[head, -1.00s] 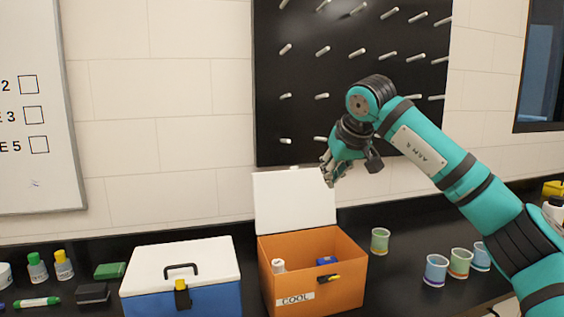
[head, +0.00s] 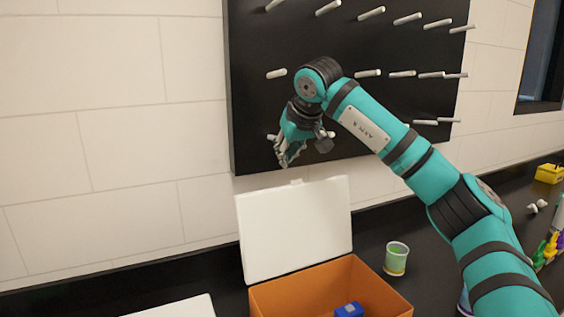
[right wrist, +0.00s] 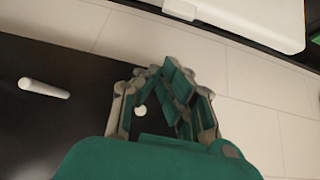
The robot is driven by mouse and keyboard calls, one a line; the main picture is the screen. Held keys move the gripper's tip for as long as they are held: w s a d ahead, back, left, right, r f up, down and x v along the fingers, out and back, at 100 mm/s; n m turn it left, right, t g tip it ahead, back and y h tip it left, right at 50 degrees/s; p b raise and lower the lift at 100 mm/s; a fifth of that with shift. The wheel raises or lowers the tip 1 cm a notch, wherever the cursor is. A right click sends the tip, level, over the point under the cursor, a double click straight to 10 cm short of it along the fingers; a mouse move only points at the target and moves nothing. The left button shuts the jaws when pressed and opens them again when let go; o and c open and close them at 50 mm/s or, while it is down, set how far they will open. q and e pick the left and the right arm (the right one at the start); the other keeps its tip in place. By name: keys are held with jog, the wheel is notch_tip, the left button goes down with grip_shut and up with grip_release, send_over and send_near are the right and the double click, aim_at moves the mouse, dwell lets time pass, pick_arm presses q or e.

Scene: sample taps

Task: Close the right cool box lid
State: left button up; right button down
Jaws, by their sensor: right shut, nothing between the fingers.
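The right cool box (head: 330,283) is orange and stands on the black bench, cut off by the bottom edge of the head view. Its white lid (head: 297,230) stands up, open, tilted toward the wall. A small blue item (head: 349,310) lies inside the box. My right gripper (head: 287,160) is shut and empty, above the lid's top edge and apart from it, in front of the pegboard. In the right wrist view, its fingers (right wrist: 165,90) come together with nothing between them. A white panel (right wrist: 255,15) shows at the top there. My left gripper is not in view.
A black pegboard (head: 340,90) with white pegs hangs on the wall behind my arm. A green-banded cup (head: 396,259) stands right of the box. Another white lid (head: 180,308) shows at the bottom left. A yellow item (head: 549,173) lies far right.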

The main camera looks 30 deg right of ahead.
jog(key=p+x, duration=0.3)
jog(key=x, duration=0.6)
jog(key=s, duration=0.4)
jog(key=shift+s+a+r, duration=0.15)
jog(key=shift+s, duration=0.05)
